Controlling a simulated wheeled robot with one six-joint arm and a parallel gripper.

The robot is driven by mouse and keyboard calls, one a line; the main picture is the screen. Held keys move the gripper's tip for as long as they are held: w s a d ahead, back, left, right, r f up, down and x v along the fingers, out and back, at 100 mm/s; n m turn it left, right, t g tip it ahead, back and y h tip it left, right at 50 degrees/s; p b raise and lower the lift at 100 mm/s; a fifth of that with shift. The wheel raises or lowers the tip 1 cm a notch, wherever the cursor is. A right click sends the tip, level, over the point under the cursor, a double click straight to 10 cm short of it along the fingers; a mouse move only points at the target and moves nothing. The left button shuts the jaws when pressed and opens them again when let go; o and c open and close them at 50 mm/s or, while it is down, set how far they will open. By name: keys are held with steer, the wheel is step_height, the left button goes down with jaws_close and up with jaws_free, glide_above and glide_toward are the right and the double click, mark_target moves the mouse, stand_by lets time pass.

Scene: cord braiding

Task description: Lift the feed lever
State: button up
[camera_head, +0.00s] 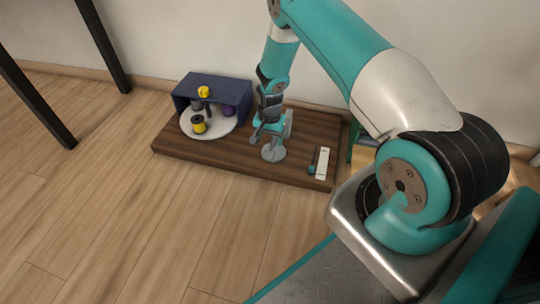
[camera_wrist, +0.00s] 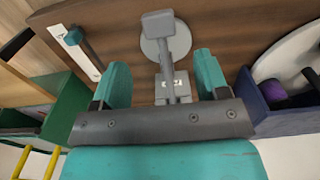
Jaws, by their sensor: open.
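A small lever with a teal knob and a dark rod (camera_head: 312,165) lies along a white plate (camera_head: 322,163) near the right end of the brown board; I take it to be the feed lever. In the wrist view its teal knob (camera_wrist: 74,37) is at upper left, outside my fingers. My gripper (camera_wrist: 161,65) is open, with a teal finger on each side of a grey post with a square head (camera_wrist: 158,24) and a round grey base (camera_wrist: 180,42). I cannot tell whether they touch. In the head view my gripper (camera_head: 271,130) is left of the lever, partly hiding the post.
The brown board (camera_head: 230,157) lies on the wood floor against the wall. At its left a dark blue housing (camera_head: 215,84) stands behind a white disc (camera_head: 218,130) with yellow, dark and purple spools. A green box (camera_wrist: 68,105) is beyond its right end.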

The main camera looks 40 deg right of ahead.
mark_target(270, 151)
step_height(270, 151, down, 7)
steer(key=b, duration=0.2)
steer(key=shift+w+r+b, duration=0.1)
steer(key=shift+b, duration=0.25)
